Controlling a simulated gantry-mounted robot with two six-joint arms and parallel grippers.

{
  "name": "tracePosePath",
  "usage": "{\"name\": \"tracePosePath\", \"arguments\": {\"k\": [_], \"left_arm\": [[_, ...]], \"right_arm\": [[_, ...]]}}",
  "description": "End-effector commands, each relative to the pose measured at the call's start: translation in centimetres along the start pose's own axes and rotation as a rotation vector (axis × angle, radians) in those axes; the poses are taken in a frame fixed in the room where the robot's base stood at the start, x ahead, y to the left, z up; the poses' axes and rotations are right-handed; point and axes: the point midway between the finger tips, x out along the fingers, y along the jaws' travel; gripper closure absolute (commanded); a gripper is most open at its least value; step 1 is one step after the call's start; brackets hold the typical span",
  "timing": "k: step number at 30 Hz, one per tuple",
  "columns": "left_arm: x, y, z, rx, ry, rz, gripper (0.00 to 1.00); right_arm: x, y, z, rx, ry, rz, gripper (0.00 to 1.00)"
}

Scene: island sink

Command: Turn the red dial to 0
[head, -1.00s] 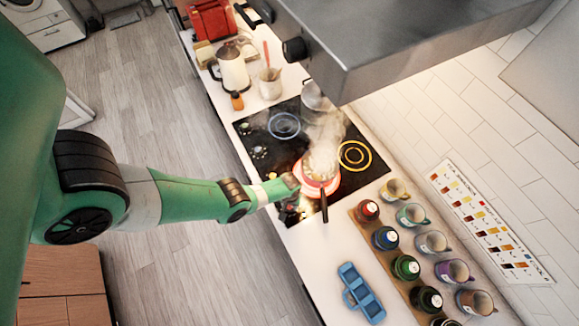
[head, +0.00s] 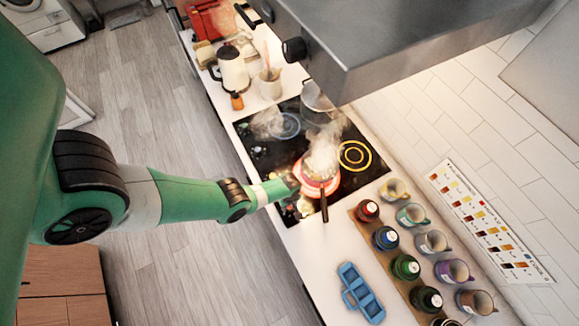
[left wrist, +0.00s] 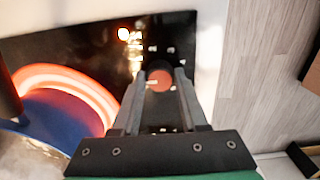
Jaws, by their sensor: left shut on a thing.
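The red dial (left wrist: 159,80) shows between the finger ends of my left gripper (left wrist: 160,85) in the left wrist view. The fingers are closed on it, one on each side. A small light mark shows on the dial's left side; the number it points to is too small to read. In the head view my left gripper (head: 290,184) is over the front edge of the black cooktop (head: 268,160), next to the steaming pot, and the dial is hidden there. My right gripper is not in view.
A steaming pot (head: 318,170) stands on a red glowing burner (left wrist: 75,82) close beside my gripper. Its handle (head: 324,208) points toward the counter's bottles and cups. A blue tray (head: 361,294) lies on the counter. A range hood (head: 400,45) hangs above.

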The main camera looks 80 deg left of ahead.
Motion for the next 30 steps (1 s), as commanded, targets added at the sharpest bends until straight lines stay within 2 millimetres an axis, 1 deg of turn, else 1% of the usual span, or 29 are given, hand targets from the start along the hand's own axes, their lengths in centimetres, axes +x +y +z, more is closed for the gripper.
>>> {"name": "tracePosePath", "arguments": {"k": [15,16,20,21,30], "left_arm": [[0.03,0.0,-0.02,-0.021,0.0,0.001,1.0],[0.03,0.0,-0.02,-0.021,0.0,0.001,0.52],[0.02,0.0,-0.02,-0.02,0.0,0.0,0.28],[0.02,-0.01,-0.01,-0.02,0.0,0.0,0.27],[-0.22,0.12,0.16,-0.014,0.0,0.0,0.27]], "right_arm": [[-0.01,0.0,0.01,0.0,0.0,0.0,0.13],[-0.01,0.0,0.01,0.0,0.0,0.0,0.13],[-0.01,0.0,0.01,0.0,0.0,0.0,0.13],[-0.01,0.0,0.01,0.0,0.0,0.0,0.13],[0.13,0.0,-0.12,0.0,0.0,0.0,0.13]]}}
